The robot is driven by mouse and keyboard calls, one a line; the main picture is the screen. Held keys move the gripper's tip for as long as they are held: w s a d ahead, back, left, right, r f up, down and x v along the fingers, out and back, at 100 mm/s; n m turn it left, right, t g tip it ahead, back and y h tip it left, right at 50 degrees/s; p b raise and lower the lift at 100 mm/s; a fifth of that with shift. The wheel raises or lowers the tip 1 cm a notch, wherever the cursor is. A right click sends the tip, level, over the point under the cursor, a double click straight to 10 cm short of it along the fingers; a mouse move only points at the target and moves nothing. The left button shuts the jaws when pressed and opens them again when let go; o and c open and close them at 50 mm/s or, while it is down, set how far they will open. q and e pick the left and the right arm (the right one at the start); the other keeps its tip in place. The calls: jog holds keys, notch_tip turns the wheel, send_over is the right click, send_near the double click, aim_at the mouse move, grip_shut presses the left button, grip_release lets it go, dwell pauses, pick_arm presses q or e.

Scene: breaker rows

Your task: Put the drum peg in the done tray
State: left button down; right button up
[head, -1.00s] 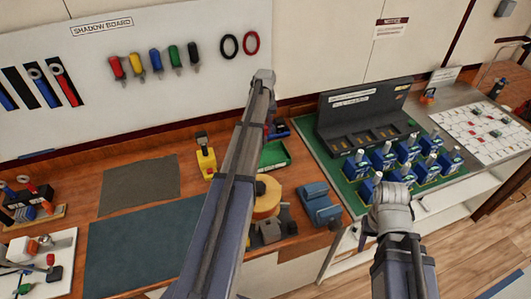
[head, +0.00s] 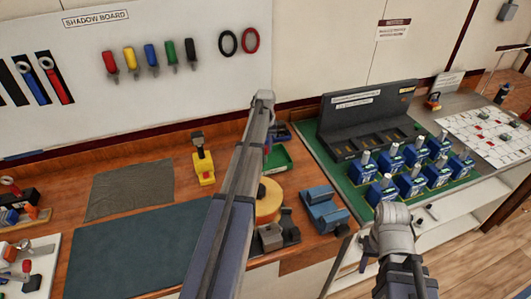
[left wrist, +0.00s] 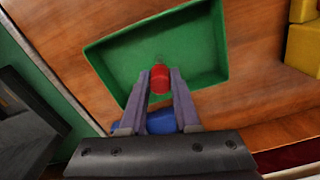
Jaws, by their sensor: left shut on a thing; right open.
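The drum peg (left wrist: 160,77) is a small red cylinder in the left wrist view, between the fingertips of my left gripper (left wrist: 160,80). My left gripper is shut on it and sits over the green tray (left wrist: 108,62), which looks empty around it. I cannot tell the exact height above the tray floor.
A yellow device (head: 203,168) stands left of the tray. A tan roll (head: 267,202) and a blue device (head: 322,208) are in front. Blue breakers (head: 411,182) stand on the green mat to the right. The dark mat (head: 135,250) at left is clear.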

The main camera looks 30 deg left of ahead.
pick_arm(q)
jog(key=shift+f, duration=0.15)
jog(key=c, duration=0.6)
grip_release()
jog(key=shift+c, duration=0.2)
notch_tip(320, 180, up, 12)
jog(key=p, duration=1.2)
jog(key=shift+r, duration=0.2)
jog(key=shift+f, duration=0.1)
